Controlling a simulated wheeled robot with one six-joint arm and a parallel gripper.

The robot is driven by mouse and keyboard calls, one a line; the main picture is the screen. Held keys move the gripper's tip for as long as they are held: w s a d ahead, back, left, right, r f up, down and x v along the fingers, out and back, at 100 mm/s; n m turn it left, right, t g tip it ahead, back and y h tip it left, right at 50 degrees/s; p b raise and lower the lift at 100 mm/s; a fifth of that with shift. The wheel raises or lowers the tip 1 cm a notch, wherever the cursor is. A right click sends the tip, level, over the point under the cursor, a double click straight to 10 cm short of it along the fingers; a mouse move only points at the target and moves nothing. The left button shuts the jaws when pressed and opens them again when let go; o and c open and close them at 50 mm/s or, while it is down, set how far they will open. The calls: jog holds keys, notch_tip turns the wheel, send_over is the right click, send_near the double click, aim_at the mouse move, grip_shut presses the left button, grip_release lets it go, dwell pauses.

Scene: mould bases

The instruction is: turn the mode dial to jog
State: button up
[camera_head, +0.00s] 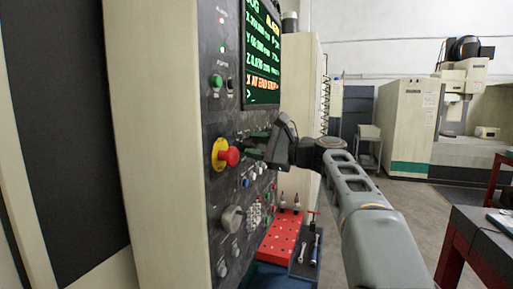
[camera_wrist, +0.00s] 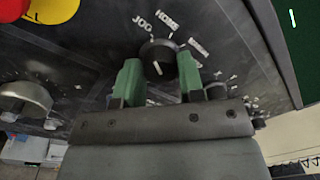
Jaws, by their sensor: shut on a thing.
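The mode dial (camera_wrist: 159,52) is a dark round knob on the black control panel (camera_wrist: 95,45), seen in the wrist view. White labels surround it: JOG at its upper left, HOME above it, others to the right. A small white mark shows on the knob, but I cannot tell for certain which label it points at. My gripper (camera_wrist: 158,72) has its two green fingers on either side of the dial, shut on it. In the head view my gripper (camera_head: 256,146) reaches the panel from the right and hides the dial.
A red emergency-stop button (camera_head: 229,156) on a yellow ring sits close to the left of my gripper. A large grey knob (camera_head: 231,218) and small buttons lie below. A screen (camera_head: 262,55) is above. A red rack (camera_head: 281,236) stands low beside the panel.

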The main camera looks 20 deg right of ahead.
jog(key=o, duration=0.9)
jog(key=b+v, duration=0.2)
jog(key=v, duration=1.2)
jog(key=shift+r, duration=0.1)
